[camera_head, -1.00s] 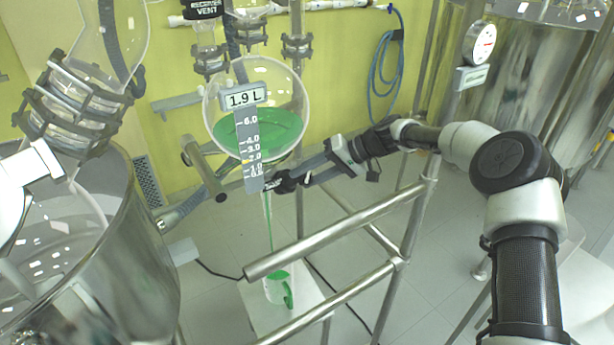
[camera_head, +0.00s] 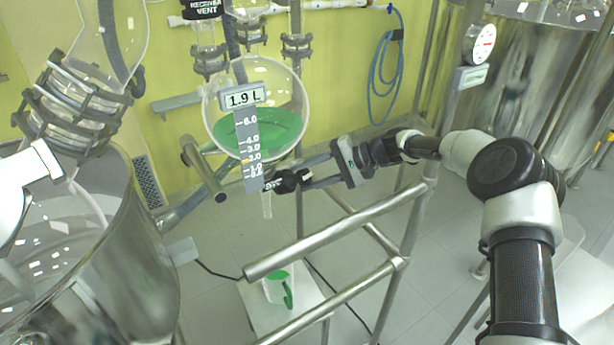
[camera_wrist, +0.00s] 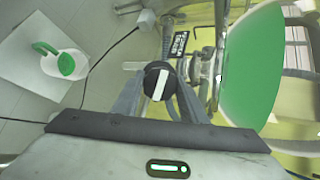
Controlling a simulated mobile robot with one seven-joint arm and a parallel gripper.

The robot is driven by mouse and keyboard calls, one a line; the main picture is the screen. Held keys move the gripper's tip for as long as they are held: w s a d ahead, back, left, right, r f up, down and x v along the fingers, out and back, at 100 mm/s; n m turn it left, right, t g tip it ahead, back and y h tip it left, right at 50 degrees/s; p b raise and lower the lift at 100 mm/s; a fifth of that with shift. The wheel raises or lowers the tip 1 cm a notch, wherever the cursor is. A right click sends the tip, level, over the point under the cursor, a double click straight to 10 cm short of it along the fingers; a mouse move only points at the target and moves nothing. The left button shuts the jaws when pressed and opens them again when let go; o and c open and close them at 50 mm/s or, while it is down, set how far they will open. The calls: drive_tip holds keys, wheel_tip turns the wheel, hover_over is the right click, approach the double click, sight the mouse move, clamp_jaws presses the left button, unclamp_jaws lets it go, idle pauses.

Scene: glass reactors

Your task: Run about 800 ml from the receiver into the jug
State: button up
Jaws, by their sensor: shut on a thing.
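The receiver (camera_head: 290,88) is a round glass vessel with green liquid in its lower part. Its tag (camera_head: 243,97) reads 1.9 L above a grey scale. My gripper (camera_head: 285,182) is shut on the dark valve knob below the receiver; the knob (camera_wrist: 158,76), with a white bar, sits between the fingers in the wrist view. The outlet spout (camera_head: 266,206) shows no green stream. The jug (camera_head: 272,291), pale with a green handle, stands on a white platform below the spout. Green shows in its top, also in the wrist view (camera_wrist: 66,64); its exact level cannot be told.
Steel rails (camera_head: 335,232) cross in front of the jug and below my arm. A large steel vessel (camera_head: 120,270) stands at the left. A blue hose (camera_head: 372,75) hangs on the yellow wall. A cable (camera_head: 218,272) runs over the floor.

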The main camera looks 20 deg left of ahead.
idle(0.4)
drive_tip(key=o, duration=1.1)
drive_tip(key=shift+c, duration=0.2)
